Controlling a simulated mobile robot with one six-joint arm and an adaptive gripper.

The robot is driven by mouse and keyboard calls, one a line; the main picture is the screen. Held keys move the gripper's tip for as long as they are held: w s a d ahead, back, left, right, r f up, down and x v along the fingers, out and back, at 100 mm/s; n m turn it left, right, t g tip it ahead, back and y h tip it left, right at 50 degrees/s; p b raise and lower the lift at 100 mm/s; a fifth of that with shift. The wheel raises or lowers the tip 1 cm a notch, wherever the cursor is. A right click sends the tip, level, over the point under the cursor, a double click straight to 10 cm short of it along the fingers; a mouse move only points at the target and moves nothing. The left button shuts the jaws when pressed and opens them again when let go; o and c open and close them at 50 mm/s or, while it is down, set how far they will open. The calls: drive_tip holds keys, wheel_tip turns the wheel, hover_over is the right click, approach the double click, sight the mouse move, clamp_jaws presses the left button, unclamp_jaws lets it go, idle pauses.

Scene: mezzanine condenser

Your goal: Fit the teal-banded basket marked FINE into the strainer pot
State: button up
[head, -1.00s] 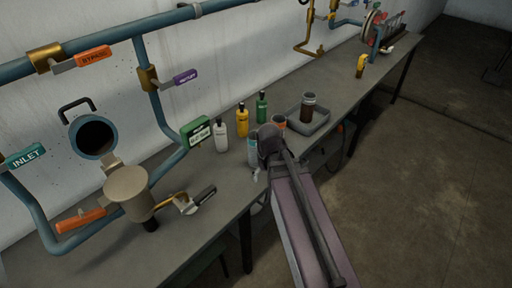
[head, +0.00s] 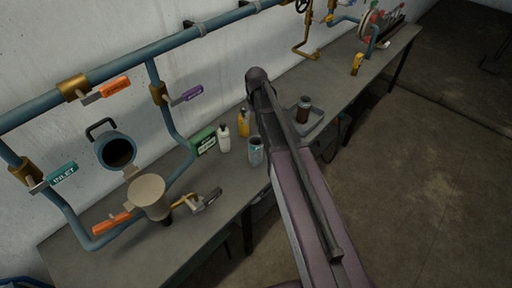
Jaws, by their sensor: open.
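A pale grey-blue open-topped cylinder (head: 255,155) stands upright near the bench's front edge, just left of my arm. It may be the teal-banded basket; no FINE marking is readable. A blue round pot (head: 118,151) with a dark open mouth and a black handle is at the left by the wall, apparently the strainer pot. It looks empty, though its depth is dark. A tan round piece (head: 148,188), like a swung-open lid, is joined in front of it. My arm crosses the middle of the head view; its links hide what is behind, and my gripper is not visible.
A grey tray (head: 316,126) holds a dark brown jar (head: 304,108). White (head: 224,138) and yellow (head: 243,121) bottles and a green box (head: 203,141) stand behind the cylinder. Pipes with orange (head: 115,87), purple (head: 187,95) and teal (head: 62,174) tagged handles line the wall.

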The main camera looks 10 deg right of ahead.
drive_tip(key=shift+w+r, duration=0.4)
drive_tip(key=shift+f, duration=0.1)
drive_tip(key=b, duration=0.9)
approach(255, 141)
drive_tip(key=shift+s+a+f, duration=0.15)
drive_tip(key=shift+s+f, duration=0.95)
drive_tip(key=shift+s, duration=0.05)
drive_tip(key=shift+f+b, duration=2.35)
drive_tip(key=shift+f, duration=0.25)
drive_tip(key=shift+s, duration=0.1)
drive_tip(key=c, duration=1.1)
drive_tip(key=shift+r, duration=0.15)
